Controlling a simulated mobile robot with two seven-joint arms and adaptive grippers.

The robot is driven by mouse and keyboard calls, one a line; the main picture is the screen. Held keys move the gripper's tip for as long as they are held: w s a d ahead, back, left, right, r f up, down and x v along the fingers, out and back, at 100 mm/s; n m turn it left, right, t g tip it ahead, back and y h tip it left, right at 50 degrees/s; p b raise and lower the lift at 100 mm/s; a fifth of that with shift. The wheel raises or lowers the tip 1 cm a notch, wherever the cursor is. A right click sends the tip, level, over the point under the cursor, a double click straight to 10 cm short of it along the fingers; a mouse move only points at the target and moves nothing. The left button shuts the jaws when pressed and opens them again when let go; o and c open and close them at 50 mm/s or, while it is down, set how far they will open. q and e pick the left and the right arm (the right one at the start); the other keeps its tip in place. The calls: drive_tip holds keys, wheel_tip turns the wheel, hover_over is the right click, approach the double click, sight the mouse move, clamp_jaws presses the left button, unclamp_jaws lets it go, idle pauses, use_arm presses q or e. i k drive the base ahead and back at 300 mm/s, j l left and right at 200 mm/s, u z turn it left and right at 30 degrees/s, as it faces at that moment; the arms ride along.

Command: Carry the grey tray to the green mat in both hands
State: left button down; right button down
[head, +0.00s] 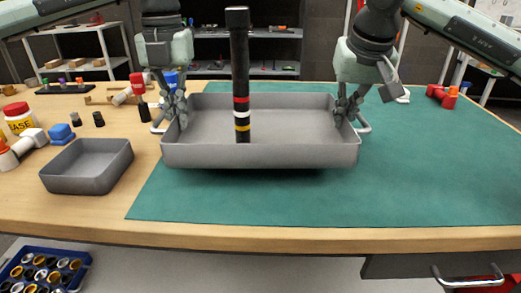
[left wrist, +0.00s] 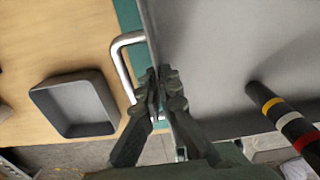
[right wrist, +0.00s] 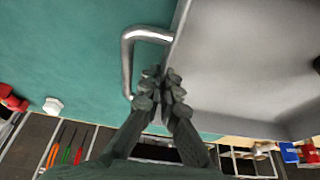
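The grey tray (head: 260,157) hangs roughly level over the left part of the green mat (head: 430,195), with a dark shadow under its front edge. A tall black post with red, white and yellow bands (head: 240,80) stands upright in the tray. My left gripper (head: 177,112) is shut on the tray's left wall beside the metal handle (left wrist: 122,62). My right gripper (head: 346,112) is shut on the right wall beside the other handle (right wrist: 128,62). The tray hides the mat beneath it.
A small empty grey bin (head: 88,168) stands on the wood left of the mat. Bottles, caps and a blue block (head: 61,133) lie at the far left. Red items (head: 441,97) sit at the back right. The mat's right part is clear.

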sight(476, 155)
drive_tip(key=l, duration=2.35)
drive_tip(key=z, duration=0.05)
